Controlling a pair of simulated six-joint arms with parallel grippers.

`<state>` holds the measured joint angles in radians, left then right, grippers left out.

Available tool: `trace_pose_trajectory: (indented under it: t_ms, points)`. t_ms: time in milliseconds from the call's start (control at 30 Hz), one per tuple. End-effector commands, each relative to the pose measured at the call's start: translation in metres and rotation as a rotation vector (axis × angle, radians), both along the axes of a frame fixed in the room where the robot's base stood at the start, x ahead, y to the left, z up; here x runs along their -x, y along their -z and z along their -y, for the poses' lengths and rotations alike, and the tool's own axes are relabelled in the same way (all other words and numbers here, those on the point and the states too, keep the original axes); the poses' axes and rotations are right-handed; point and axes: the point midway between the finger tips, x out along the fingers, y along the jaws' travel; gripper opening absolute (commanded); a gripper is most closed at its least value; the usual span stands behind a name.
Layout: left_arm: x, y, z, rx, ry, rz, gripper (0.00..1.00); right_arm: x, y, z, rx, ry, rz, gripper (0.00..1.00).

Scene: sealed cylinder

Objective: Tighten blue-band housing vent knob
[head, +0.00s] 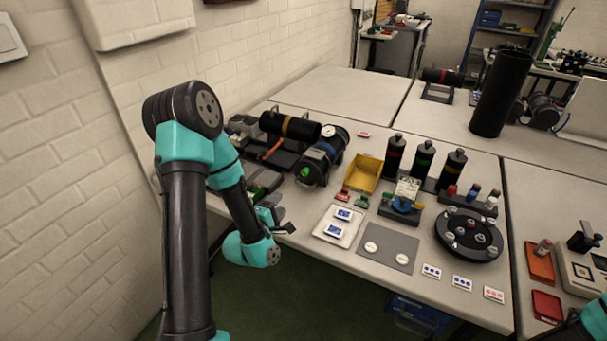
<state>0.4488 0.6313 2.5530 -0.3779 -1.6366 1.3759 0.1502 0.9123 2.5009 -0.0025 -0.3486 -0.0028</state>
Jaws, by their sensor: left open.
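The blue-band housing (321,154) is a black cylinder with a blue band. It lies on the left part of the table, its near end facing me. A green knob (306,172) shows on that near end; I cannot tell whether it is the vent knob or how tight it is. A round white gauge (328,131) sits at the top of the housing. My left gripper (285,226) is open, small and dark at the table's front left edge. It is nearer to me than the housing and apart from it. My right gripper is out of view.
A yellow bin (363,173) is right of the housing. A white tray (331,236), grey mat (373,258) and black round holder (470,220) lie further right. A white wall bounds the left.

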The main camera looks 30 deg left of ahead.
Motion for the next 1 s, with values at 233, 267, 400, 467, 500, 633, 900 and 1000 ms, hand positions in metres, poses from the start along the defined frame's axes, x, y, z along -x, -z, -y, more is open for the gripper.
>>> trace_pose_trajectory:
  t_ms: [233, 267, 400, 467, 500, 633, 900, 1000]
  points:
    - [-0.0005, -0.0006, 0.0, -0.418, 0.0, -0.032, 0.53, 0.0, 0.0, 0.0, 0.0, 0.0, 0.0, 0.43]
    - [-0.0006, -0.0007, -0.0001, -0.471, 0.0, -0.036, 0.53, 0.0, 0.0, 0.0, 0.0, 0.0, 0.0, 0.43]
    - [-0.0008, -0.001, 0.0, -0.71, 0.0, -0.054, 0.53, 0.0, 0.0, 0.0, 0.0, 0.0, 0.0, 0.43]
    - [-0.0009, -0.0011, -0.0001, -0.813, 0.0, -0.062, 0.53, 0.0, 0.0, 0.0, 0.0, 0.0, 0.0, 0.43]
    - [-0.001, -0.0012, -0.0001, -0.881, 0.0, -0.067, 0.53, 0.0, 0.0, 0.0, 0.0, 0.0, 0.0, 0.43]
    - [-0.0013, -0.0014, 0.0, -1.104, 0.0, -0.084, 0.53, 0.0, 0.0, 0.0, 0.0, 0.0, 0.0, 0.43]
    - [-0.0017, -0.0019, -0.0001, -1.547, 0.0, -0.118, 0.53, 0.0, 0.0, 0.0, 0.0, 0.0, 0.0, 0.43]
    - [-0.0019, -0.0021, -0.0001, -1.659, 0.0, -0.127, 0.53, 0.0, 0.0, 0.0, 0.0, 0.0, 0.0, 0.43]
